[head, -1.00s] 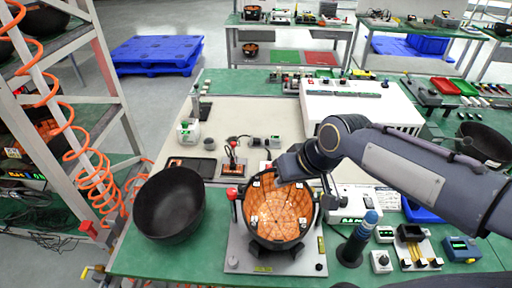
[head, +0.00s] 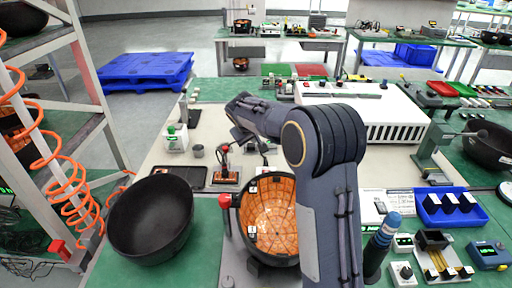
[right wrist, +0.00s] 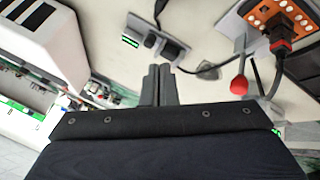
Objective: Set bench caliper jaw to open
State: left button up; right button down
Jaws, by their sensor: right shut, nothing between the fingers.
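I cannot pick out the bench caliper with certainty. A small dark device with a lit green display (right wrist: 130,42) and dark blocks (right wrist: 172,48) lies on the pale mat in the right wrist view, just beyond my fingers. My right gripper (right wrist: 159,72) is shut and empty, its two dark fingers side by side, apparently above the mat. In the head view my right forearm reaches away over the bench, and its fingertips are hidden. My left gripper is in neither view.
A red-knobbed lever (right wrist: 239,86) and an orange socket panel (right wrist: 275,18) stand right of my fingers. A white vented box (head: 360,108) is at the back. A black bowl (head: 152,218) and an orange-lined bowl fixture (head: 270,228) stand in front.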

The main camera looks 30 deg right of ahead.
jog(key=x, duration=0.7)
jog(key=w+p+x, duration=0.1)
jog(key=x, duration=0.3)
jog(key=shift+r, duration=0.35)
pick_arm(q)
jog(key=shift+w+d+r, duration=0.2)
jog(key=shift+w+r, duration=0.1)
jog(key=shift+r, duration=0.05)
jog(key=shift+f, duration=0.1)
pick_arm(e)
jog(key=shift+d, duration=0.1)
